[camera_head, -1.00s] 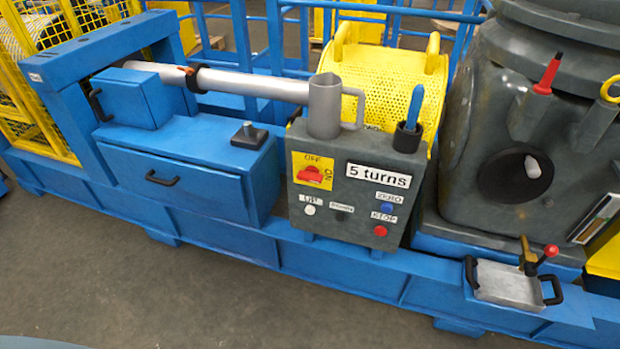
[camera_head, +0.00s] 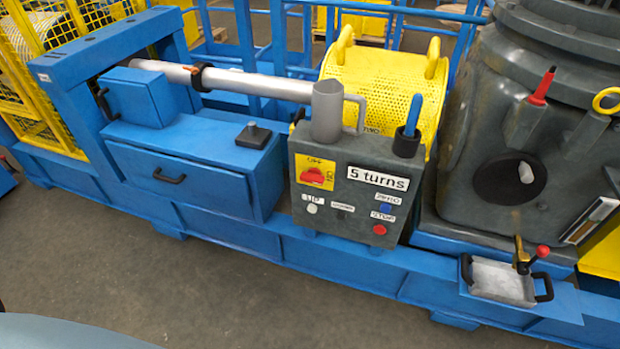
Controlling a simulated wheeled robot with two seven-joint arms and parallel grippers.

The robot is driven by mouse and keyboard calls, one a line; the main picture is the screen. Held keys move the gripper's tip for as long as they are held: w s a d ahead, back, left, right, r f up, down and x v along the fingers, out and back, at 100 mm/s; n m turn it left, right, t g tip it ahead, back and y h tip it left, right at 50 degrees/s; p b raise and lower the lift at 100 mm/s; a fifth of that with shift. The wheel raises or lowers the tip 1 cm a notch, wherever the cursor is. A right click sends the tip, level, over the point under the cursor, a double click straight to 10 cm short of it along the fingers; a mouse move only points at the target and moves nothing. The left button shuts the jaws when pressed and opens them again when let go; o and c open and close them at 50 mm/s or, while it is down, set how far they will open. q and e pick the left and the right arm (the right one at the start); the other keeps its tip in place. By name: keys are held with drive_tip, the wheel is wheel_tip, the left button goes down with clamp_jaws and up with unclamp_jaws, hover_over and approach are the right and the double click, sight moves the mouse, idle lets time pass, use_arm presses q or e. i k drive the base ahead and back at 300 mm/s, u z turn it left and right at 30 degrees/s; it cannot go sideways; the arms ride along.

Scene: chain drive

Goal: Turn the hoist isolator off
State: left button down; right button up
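The hoist isolator (camera_head: 313,178) is a red knob on a yellow plate at the upper left of the grey control box (camera_head: 345,210). OFF is lettered above the knob and ON at its right side. The knob's handle looks roughly level, but its exact setting is too small to tell. The box also carries a "5 turns" label (camera_head: 378,178), a white button (camera_head: 312,208), a blue button (camera_head: 385,208) and a red button (camera_head: 379,230). Neither of my grippers is in view.
A grey mug (camera_head: 326,112) and a dark holder with a blue-handled tool (camera_head: 412,115) stand on the box. A blue drawer cabinet (camera_head: 215,190) is at left, a yellow perforated drum guard (camera_head: 375,85) behind, and a metal tray (camera_head: 500,281) at right. The front floor is clear.

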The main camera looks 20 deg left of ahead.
sight(313, 176)
drive_tip(key=k, duration=1.2)
drive_tip(key=u, duration=0.65)
drive_tip(key=i, duration=0.55)
drive_tip(key=u, duration=0.65)
drive_tip(key=i, duration=0.85)
drive_tip(key=z, duration=0.1)
